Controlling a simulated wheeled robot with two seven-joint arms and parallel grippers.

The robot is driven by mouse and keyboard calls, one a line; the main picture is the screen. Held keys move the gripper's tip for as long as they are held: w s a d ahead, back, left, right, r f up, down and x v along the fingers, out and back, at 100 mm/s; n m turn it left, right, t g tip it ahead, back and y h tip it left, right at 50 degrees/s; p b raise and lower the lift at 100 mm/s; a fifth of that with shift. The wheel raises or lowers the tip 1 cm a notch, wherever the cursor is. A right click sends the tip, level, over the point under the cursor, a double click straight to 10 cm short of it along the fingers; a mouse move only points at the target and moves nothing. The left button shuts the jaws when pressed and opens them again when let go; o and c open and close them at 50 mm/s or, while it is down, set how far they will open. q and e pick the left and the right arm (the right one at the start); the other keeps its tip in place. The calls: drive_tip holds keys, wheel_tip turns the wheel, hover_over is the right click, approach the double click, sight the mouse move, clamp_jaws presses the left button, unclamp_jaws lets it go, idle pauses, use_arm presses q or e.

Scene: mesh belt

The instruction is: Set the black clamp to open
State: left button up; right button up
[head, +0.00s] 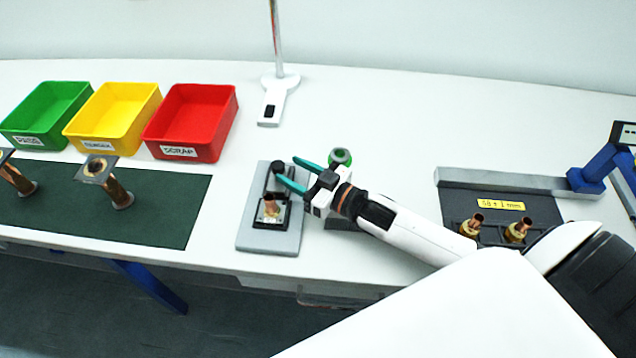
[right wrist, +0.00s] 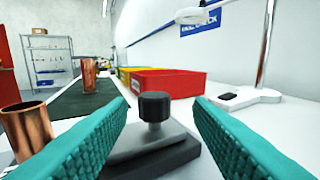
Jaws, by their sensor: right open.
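The black clamp (head: 278,168) shows as a dark knob at the back of a grey fixture plate (head: 262,238). In the right wrist view the clamp's black faceted knob (right wrist: 156,106) stands upright on a short post over a grey block. A copper fitting (head: 271,208) sits in the fixture in front of the knob; it also shows at the left of the right wrist view (right wrist: 28,130). My right gripper (head: 291,175) is open, its teal fingers on either side of the knob, with visible gaps in the right wrist view. My left gripper is not in view.
Green (head: 45,112), yellow (head: 112,115) and red (head: 190,122) bins stand at the back left. A dark green mat (head: 150,215) holds copper parts. A lamp stand (head: 279,95) rises behind the fixture. A green round object (head: 341,157) is close beside my right gripper.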

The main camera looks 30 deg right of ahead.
drive_tip(key=b+v, duration=0.1)
drive_tip(key=v, duration=0.6)
drive_tip(key=shift+s+d+r, duration=0.1)
drive_tip(key=shift+s+d, duration=0.05)
drive_tip(key=shift+s, duration=0.05)
